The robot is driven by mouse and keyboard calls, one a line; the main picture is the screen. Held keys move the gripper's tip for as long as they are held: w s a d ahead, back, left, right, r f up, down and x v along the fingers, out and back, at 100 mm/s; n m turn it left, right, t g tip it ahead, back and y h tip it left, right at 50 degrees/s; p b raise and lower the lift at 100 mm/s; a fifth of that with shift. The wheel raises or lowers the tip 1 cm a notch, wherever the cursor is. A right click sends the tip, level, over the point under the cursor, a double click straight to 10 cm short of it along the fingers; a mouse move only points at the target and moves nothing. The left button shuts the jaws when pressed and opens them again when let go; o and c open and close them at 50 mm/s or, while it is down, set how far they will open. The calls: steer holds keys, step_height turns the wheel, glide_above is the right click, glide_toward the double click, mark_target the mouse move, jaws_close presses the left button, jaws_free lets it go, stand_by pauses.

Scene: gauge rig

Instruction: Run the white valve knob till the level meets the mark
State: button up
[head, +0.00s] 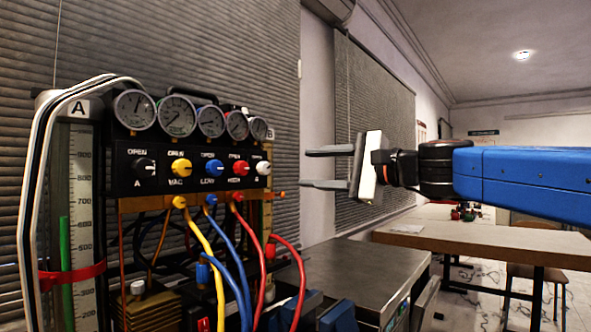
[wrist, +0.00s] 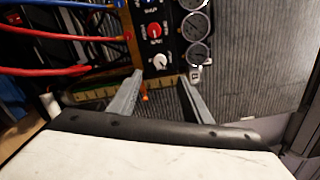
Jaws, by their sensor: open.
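The white valve knob (head: 264,168) is at the right end of the row of knobs on the black gauge panel. It also shows in the wrist view (wrist: 161,61), just beyond and between my fingertips. My gripper (head: 304,168) is open and empty, to the right of the knob and apart from it. Its fingers also show in the wrist view (wrist: 162,78). The tube marked A (head: 82,170) at the left has a numbered scale, a green level column (head: 66,260) and a red band (head: 75,274) around it. The green column's top stands above the band.
Black, yellow, blue and red knobs (head: 239,168) sit left of the white one, under several dials (head: 178,115). Yellow, blue and red hoses (head: 290,255) hang in front of the rig. A grey metal surface (head: 350,265) lies below my gripper.

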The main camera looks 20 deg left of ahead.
steer(key=shift+v, duration=2.35)
